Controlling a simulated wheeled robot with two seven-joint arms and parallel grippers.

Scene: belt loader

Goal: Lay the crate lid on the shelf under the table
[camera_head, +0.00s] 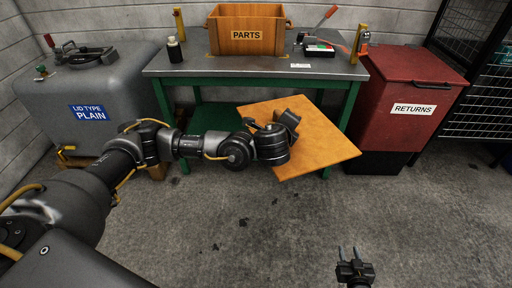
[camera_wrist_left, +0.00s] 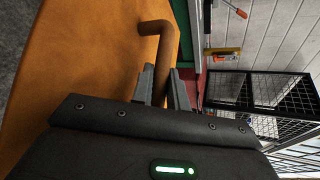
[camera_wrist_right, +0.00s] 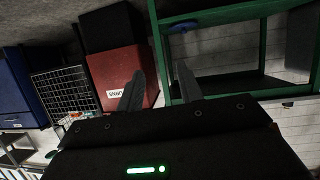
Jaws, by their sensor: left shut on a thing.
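The crate lid (camera_head: 318,145) is a flat orange-brown wooden panel, held tilted in front of the table's right half. My left gripper (camera_head: 288,122) is over the lid; in the left wrist view its fingers (camera_wrist_left: 160,85) are shut on the lid's bent brown handle (camera_wrist_left: 160,32). The table (camera_head: 255,67) has a grey top and green legs. Its green lower shelf (camera_head: 212,118) shows to the left of the lid; the lid hides the rest. My right gripper (camera_head: 349,252) is low over the floor at the front, its two fingers apart and empty.
On the table stand a PARTS crate (camera_head: 246,36), a dark bottle (camera_head: 174,50) and a red-handled device (camera_head: 320,40). A grey LID TYPE PLAIN cabinet (camera_head: 90,95) is at left, a red RETURNS bin (camera_head: 405,95) at right. The front floor is clear.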

